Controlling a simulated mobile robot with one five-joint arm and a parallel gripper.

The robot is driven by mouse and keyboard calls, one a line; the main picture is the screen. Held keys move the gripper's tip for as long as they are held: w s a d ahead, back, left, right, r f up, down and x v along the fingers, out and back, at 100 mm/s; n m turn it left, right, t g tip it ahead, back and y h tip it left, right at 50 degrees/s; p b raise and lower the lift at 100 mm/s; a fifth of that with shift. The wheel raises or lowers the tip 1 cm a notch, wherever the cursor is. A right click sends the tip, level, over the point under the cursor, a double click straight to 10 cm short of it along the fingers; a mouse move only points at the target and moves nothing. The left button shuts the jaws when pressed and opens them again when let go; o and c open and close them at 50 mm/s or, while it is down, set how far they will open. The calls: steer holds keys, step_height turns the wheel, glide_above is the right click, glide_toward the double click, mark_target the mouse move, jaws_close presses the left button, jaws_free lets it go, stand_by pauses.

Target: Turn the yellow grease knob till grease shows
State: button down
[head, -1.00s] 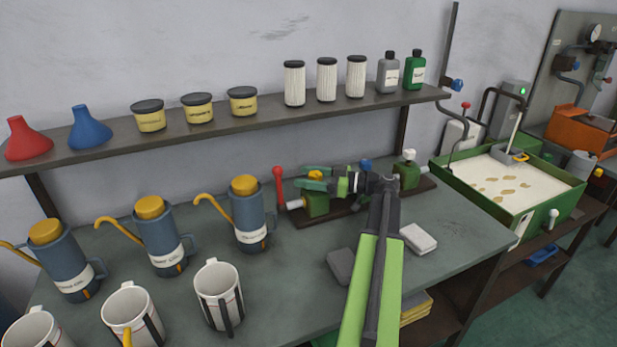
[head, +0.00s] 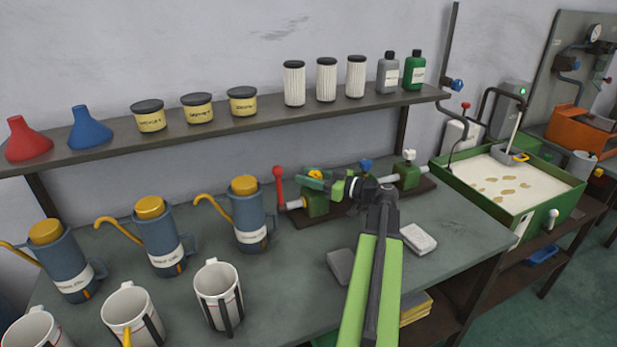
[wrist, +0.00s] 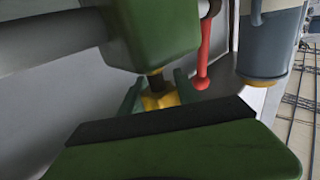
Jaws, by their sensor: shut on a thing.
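The yellow grease knob (head: 315,174) sits on top of the left green valve block (head: 317,204) on the bench. It also shows in the wrist view (wrist: 160,98), on a short dark stem below the green block (wrist: 160,35), as that view is upside down. My gripper (head: 312,181) reaches in from the right, and its green fingers (wrist: 158,96) stand on both sides of the knob, shut on it. The fingers and wrist hide part of the knob and the block in the head view.
A red lever (head: 279,187) stands just left of the block. A blue knob (head: 365,165) and a second green block (head: 407,175) with a white knob are to the right. The shelf (head: 230,125) overhangs behind. Blue oil jugs (head: 250,220) stand left.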

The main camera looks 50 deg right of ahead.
steer(key=shift+h, duration=0.3)
steer(key=c, duration=0.9)
jaws_free()
steer(key=v, duration=1.7)
steer(key=shift+s+f, duration=0.15)
steer(key=shift+s, duration=0.05)
